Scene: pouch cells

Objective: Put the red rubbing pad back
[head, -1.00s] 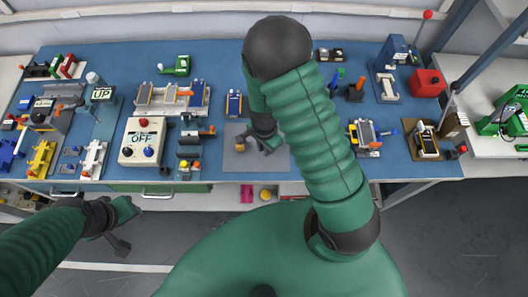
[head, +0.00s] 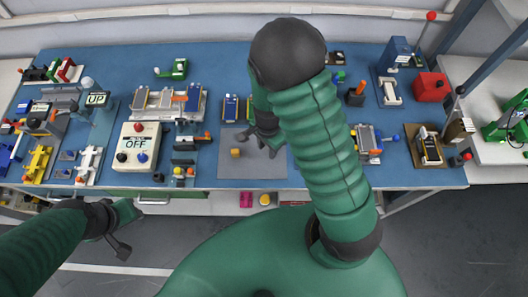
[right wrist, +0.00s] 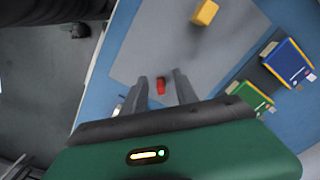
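A small red piece (right wrist: 160,86), which looks like the red rubbing pad, shows over the grey mat (right wrist: 150,40) in the right wrist view. It is between the fingers of my right gripper (right wrist: 162,84), near their tips, with gaps on both sides. The fingers are apart. In the head view my right gripper (head: 265,147) is low over the right part of the mat (head: 230,173), and the red piece cannot be made out there. My left gripper (head: 121,246) hangs in front of the table, off to the left; its finger opening is unclear.
A yellow block (head: 236,152) lies on the mat left of my right gripper. A blue-topped unit (head: 229,108) stands behind the mat. A white control box (head: 138,147) and several devices stand to the left. The mat's front left is bare.

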